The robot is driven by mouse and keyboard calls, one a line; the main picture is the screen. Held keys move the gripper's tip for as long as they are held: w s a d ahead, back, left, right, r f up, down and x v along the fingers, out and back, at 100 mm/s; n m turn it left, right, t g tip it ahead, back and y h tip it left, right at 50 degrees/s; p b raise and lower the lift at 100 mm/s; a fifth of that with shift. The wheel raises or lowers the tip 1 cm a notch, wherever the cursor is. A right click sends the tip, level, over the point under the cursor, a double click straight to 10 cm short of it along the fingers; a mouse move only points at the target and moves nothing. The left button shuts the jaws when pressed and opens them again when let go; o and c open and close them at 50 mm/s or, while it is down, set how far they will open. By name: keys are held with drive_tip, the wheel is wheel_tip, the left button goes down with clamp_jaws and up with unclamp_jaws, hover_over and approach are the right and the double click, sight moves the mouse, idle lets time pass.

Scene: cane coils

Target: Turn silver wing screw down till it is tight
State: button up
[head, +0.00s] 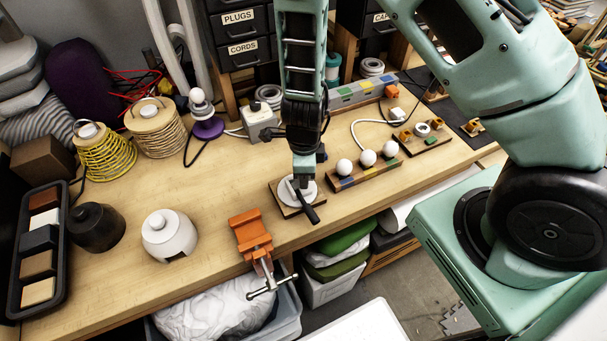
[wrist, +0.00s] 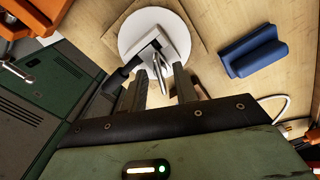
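A round white disc (head: 308,189) lies on a small square wooden board (head: 280,205) near the front edge of the bench. In the wrist view the white disc (wrist: 130,30) carries a pale square piece with a dark handle (wrist: 117,80). The silver wing screw (wrist: 159,66) stands by that piece as a narrow, bright shape. My gripper (head: 301,178) points down over the disc. In the wrist view my gripper (wrist: 160,80) has its two dark fingers apart, with the screw showing between their tips. I see no finger clearly touching it. In the head view my gripper hides the screw.
A blue grooved block (wrist: 253,50) lies close to the board. An orange vise (head: 251,236) is clamped at the bench edge to the left. A rack with white balls (head: 366,158) stands to the right. The bench left of the board is partly clear.

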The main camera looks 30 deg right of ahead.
wheel_tip(320, 180, up, 7)
drive_tip(key=p, duration=0.6)
drive_tip(key=shift+f+p, duration=0.15)
drive_tip(key=shift+p, duration=0.25)
drive_tip(key=shift+f, duration=0.1)
drive_tip(key=shift+c, duration=0.4)
